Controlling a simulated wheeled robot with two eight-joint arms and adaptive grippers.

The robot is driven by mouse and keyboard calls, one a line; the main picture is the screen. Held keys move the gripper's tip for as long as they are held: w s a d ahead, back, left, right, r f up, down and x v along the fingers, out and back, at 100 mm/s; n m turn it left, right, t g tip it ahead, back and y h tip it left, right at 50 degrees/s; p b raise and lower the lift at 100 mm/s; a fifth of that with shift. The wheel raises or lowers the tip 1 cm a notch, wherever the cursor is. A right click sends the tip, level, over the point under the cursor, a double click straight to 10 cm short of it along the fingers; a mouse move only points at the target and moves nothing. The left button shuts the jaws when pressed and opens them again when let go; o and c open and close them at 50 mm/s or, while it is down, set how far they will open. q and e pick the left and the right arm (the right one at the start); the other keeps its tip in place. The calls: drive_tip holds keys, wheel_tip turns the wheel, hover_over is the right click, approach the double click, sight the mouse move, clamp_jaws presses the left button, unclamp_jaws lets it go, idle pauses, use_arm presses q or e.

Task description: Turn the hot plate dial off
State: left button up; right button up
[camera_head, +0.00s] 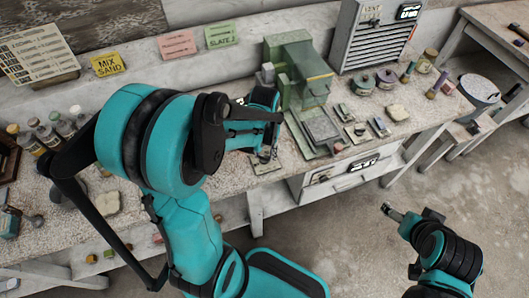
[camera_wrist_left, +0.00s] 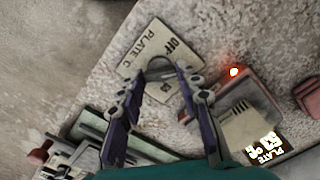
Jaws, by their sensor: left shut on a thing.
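A pale dial plate marked "PLATE °C" and "OFF" (camera_wrist_left: 150,46) lies at the bench's front edge in the left wrist view. It also shows in the head view (camera_head: 266,166), partly hidden by my left arm. My left gripper (camera_wrist_left: 158,72) is shut on the grey dial (camera_wrist_left: 160,66), a finger on each side. The fingers hide part of the dial, and its exact setting is unclear.
A green machine (camera_head: 300,68) stands behind the dial plate in the head view. A vented grey cabinet (camera_head: 375,38) stands at the back right. Bottles (camera_head: 46,134) stand at the left. The floor in front of the bench is clear around my right gripper.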

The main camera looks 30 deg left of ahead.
sight(264, 156)
use_arm(q)
drive_tip(key=n, duration=0.5)
drive_tip(key=shift+n, duration=0.3)
drive_tip(key=n, duration=0.4)
drive_tip(key=shift+n, duration=0.3)
drive_tip(key=o, duration=1.2)
drive_tip(key=shift+c, duration=0.2)
wheel_tip(264, 156, up, 12)
